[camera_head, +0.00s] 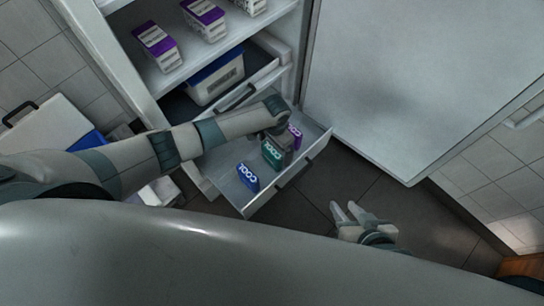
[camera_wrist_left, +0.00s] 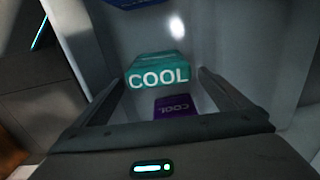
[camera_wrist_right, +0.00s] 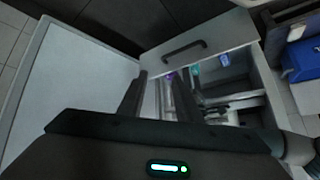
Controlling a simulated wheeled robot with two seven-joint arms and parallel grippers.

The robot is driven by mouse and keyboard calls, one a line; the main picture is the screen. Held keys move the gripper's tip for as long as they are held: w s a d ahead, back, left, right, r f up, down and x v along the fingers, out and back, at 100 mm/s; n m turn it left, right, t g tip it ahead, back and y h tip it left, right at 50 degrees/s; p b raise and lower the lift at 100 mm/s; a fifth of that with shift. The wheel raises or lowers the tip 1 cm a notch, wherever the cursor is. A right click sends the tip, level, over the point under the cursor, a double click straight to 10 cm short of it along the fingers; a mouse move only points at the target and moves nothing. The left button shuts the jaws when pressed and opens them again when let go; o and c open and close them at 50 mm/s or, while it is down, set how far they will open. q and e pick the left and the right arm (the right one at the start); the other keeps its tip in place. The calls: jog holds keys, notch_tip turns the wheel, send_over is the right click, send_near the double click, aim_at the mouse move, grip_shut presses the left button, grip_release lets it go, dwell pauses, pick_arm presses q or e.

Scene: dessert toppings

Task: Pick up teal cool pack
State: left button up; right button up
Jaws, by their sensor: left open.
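The teal cool pack (camera_head: 271,155) stands in the open drawer (camera_head: 238,199), between a blue cool pack (camera_head: 248,177) and a purple cool pack (camera_head: 297,140). My left gripper (camera_head: 281,138) is above the drawer, over the teal pack, and partly hides it in the head view. In the left wrist view the teal pack (camera_wrist_left: 158,67) lies ahead between the open fingers, with no visible grip on it. The purple pack (camera_wrist_left: 175,105) shows nearer the palm. My right gripper (camera_head: 347,210) is open and empty, outside the drawer.
A shelf above holds several purple-lidded boxes (camera_head: 157,46). The drawer front has a handle (camera_head: 296,174). A large open door (camera_head: 410,80) stands to the right. A white and blue box (camera_head: 50,130) is at left.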

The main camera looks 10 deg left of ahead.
pick_arm(q)
jog(key=shift+s+a+f, duration=0.15)
jog(key=shift+s+f, duration=0.05)
jog(key=shift+f, duration=0.35)
jog(key=f, duration=0.1)
jog(key=f+b, duration=0.1)
jog(key=f, duration=0.1)
jog(key=shift+s+a+f, duration=0.25)
jog(key=shift+s, duration=0.1)
jog(key=shift+f+b, duration=0.25)
jog(key=shift+b, duration=0.05)
pick_arm(e)
jog(key=w+a+r+t, duration=0.1)
jog(key=w+a+r+t+y, duration=0.1)
jog(key=w, duration=0.1)
jog(key=shift+r+t, duration=0.35)
jog(key=shift+t, duration=0.05)
pick_arm(q)
jog(key=c, duration=1.4)
jog(key=shift+r, duration=0.15)
